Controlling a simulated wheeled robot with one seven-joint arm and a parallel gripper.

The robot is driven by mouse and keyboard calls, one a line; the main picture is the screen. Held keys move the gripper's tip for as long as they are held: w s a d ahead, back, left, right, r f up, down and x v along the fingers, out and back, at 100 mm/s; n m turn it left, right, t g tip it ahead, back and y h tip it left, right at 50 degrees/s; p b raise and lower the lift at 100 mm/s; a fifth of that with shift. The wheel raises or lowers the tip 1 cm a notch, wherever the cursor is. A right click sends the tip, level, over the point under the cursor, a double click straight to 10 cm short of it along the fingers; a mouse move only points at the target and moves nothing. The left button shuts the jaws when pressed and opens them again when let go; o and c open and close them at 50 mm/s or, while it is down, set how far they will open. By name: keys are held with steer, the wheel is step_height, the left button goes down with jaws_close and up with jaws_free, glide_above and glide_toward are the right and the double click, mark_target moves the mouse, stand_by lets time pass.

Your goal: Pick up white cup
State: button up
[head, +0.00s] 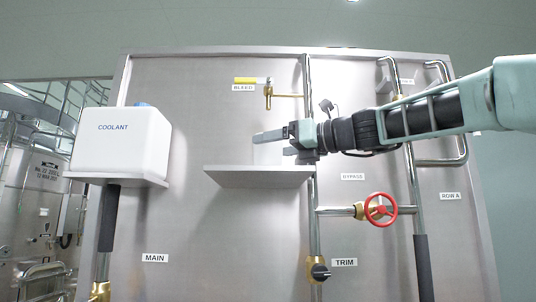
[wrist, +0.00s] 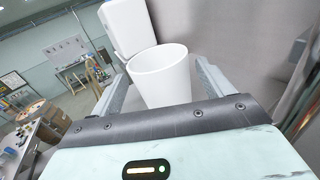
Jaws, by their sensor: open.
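The white cup (wrist: 165,82) stands between the two fingers of my gripper in the wrist view, with its open rim facing up. My gripper (wrist: 163,80) is open, with a finger on each side of the cup and a visible gap at least on the right. In the head view the cup (head: 267,153) shows only in part, behind my gripper (head: 272,143), above the small grey shelf (head: 258,178). The gripper reaches in from the right. The cup's base is hidden in the wrist view.
A white coolant tank (head: 122,143) sits on a bracket to the left. Vertical pipes, a yellow-handled bleed valve (head: 268,90) and a red handwheel (head: 380,209) are on the steel panel (head: 200,240) around the shelf. A pipe (head: 308,220) runs close by the gripper.

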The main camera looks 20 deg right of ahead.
mark_target(261, 145)
steer(key=x, duration=0.2)
steer(key=p+x, duration=0.1)
steer(key=x, duration=0.1)
steer(key=shift+r+p, duration=0.2)
steer(key=shift+p, duration=0.1)
steer(key=shift+d, duration=0.1)
steer(key=c, duration=1.2)
steer(key=shift+r, duration=0.15)
